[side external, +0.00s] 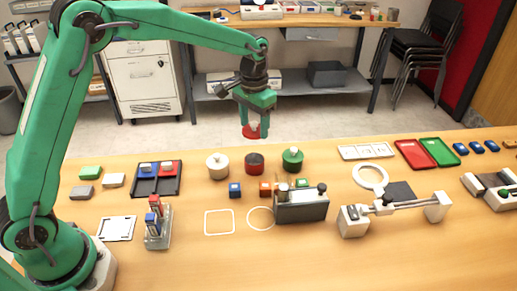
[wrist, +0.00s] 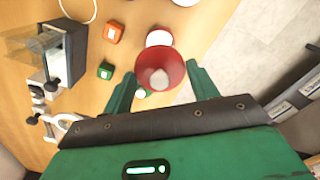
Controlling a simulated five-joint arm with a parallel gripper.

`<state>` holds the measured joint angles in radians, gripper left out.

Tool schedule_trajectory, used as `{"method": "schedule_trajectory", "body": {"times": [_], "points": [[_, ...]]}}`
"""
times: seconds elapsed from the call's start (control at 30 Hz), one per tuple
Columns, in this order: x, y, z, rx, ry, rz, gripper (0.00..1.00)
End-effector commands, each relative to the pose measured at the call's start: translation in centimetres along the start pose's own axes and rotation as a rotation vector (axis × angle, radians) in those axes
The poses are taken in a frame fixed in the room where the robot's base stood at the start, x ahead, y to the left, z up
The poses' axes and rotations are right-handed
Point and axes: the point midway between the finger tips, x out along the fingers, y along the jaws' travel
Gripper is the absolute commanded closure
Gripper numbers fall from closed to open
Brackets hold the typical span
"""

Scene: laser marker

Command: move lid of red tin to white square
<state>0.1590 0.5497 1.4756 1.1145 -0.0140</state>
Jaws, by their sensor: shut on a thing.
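My gripper (side external: 254,118) is shut on the red lid (side external: 251,132) and holds it in the air, above and behind the row of tins. In the wrist view the round red lid (wrist: 160,68) with its pale knob sits between the two fingers. The red tin (side external: 255,167) stands on the bench below with a dark open top. The white square (side external: 206,222) is an empty outline on the bench, nearer the camera and left of the tin.
A white tin (side external: 217,168) and a green tin (side external: 292,161) flank the red tin. A white circle (side external: 249,222) lies beside the square. A grey block (side external: 302,212) is to the right.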

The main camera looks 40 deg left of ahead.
Motion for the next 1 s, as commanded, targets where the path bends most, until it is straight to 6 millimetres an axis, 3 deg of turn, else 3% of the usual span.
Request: {"method": "schedule_trajectory", "body": {"times": [0.23,0.47,0.7,1.0], "points": [[-0.1,1.5,1.0,0.003,0.000,0.000,0.63],[-0.2,5.3,4.0,0.008,0.001,0.000,0.63],[-0.1,9.7,9.1,0.009,0.000,0.000,0.63],[0.5,13.8,16.5,0.012,0.000,0.001,0.63]]}}
